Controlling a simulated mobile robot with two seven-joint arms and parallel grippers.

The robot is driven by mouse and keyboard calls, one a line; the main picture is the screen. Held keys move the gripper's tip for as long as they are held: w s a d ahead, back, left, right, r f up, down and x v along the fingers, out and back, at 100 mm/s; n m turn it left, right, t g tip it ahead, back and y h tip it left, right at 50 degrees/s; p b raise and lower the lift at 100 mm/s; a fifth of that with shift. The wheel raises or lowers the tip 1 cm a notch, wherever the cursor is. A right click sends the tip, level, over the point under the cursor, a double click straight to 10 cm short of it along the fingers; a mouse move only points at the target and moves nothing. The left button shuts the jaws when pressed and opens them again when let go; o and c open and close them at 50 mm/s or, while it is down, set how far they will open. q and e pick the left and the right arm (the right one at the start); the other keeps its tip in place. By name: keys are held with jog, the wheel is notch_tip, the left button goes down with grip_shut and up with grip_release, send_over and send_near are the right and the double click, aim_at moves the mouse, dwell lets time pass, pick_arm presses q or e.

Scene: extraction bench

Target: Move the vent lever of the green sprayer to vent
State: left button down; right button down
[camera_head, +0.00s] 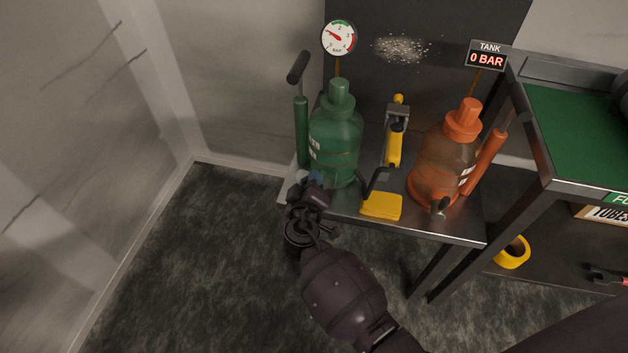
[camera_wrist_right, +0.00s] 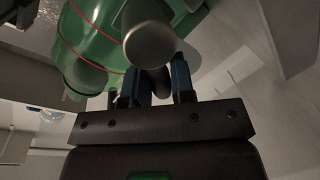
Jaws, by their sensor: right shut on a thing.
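The green sprayer (camera_head: 335,140) stands upright at the left end of the metal bench, with its pump handle (camera_head: 299,68) at its left. A round gauge (camera_head: 338,38) above it has its red needle off to the left side. My right gripper (camera_head: 313,182) is at the sprayer's lower front, hiding the vent lever in the head view. In the right wrist view its blue fingers (camera_wrist_right: 160,80) are shut on a dark part, seemingly the vent lever (camera_wrist_right: 156,82), below a grey round-ended stub (camera_wrist_right: 148,42) on the green body. The lever's setting cannot be told. My left gripper is out of view.
An orange sprayer (camera_head: 440,165) stands at the right with a sign (camera_head: 487,55) reading 0 BAR. A yellow-handled tool (camera_head: 395,145) and a yellow block (camera_head: 381,206) lie between the sprayers. A green-topped table (camera_head: 575,135) adjoins at right. The floor at left is clear.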

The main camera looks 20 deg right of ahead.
jog(key=shift+w+a+f+n, duration=0.15)
jog(key=shift+f+n, duration=0.05)
jog(key=shift+n, duration=0.5)
jog(key=c, duration=1)
grip_release()
jog(key=shift+f, duration=0.1)
